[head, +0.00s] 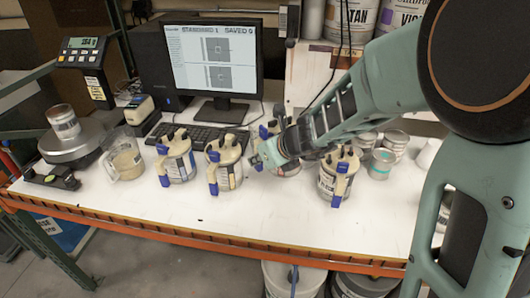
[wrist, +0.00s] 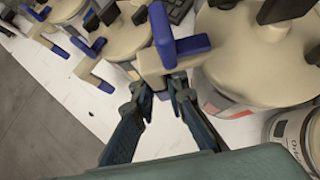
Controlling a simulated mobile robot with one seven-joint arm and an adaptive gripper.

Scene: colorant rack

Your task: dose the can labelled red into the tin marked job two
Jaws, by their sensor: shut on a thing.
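Several white cans with beige pump lids and blue-tipped handles stand in a row on the bench: one at left (head: 178,165), one beside it (head: 226,175), and one right of my arm (head: 334,184). Their colour names are too small to read. My gripper (head: 258,160) is at another can in the row, largely hidden behind it. In the wrist view my gripper (wrist: 160,88) is shut on the beige handle (wrist: 150,62) of a can, below its blue lever (wrist: 162,36); the can's lid (wrist: 262,60) is to the right.
The scale (head: 72,150) and a clear jug (head: 124,158) stand at left. A keyboard (head: 205,138) and monitor (head: 213,60) are behind the cans. Small tins (head: 381,163) stand at right. The bench front strip (head: 200,212) is clear up to its orange edge.

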